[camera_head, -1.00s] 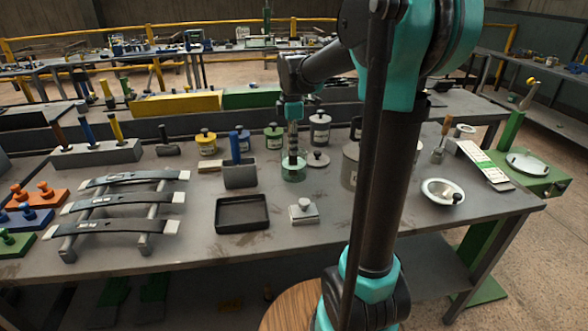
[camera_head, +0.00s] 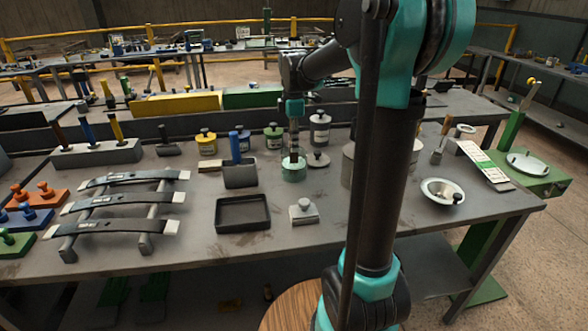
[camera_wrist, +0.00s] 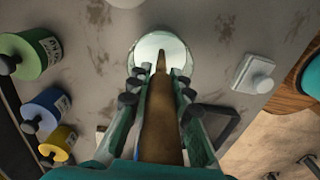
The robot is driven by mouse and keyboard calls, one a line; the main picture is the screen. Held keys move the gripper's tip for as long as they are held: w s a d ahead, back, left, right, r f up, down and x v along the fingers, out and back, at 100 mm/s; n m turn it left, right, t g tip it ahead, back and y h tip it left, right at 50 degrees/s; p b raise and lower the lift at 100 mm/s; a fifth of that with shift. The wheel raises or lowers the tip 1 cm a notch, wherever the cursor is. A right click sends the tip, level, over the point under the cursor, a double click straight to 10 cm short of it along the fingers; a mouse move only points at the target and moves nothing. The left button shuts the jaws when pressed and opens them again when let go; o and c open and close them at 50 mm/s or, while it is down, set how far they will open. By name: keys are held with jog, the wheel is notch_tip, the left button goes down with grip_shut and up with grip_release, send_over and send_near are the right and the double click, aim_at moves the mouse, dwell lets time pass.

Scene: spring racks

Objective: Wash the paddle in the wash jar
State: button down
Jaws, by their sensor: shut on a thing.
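The wash jar (camera_head: 293,172) is a short, pale green glass jar standing on the bench near its middle. In the wrist view its round, pale mouth (camera_wrist: 176,47) lies straight ahead of the fingers. My gripper (camera_head: 294,148) is directly above the jar, pointing down. In the wrist view my gripper (camera_wrist: 158,88) is shut on the brown paddle (camera_wrist: 160,125), a long wooden piece between the fingers. The paddle's narrow end overlaps the jar's mouth in the picture. How deep it reaches, and its far end, I cannot tell.
A grey-lidded can (camera_head: 320,130), a round lid (camera_head: 318,159) and a green can (camera_head: 273,137) stand close around the jar. A black tray (camera_head: 243,213) and a pale block with a knob (camera_head: 304,212) are in front. A white bowl (camera_head: 434,186) is at right.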

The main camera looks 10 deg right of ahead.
jog(key=shift+r, duration=3.75)
jog(key=shift+r, duration=3)
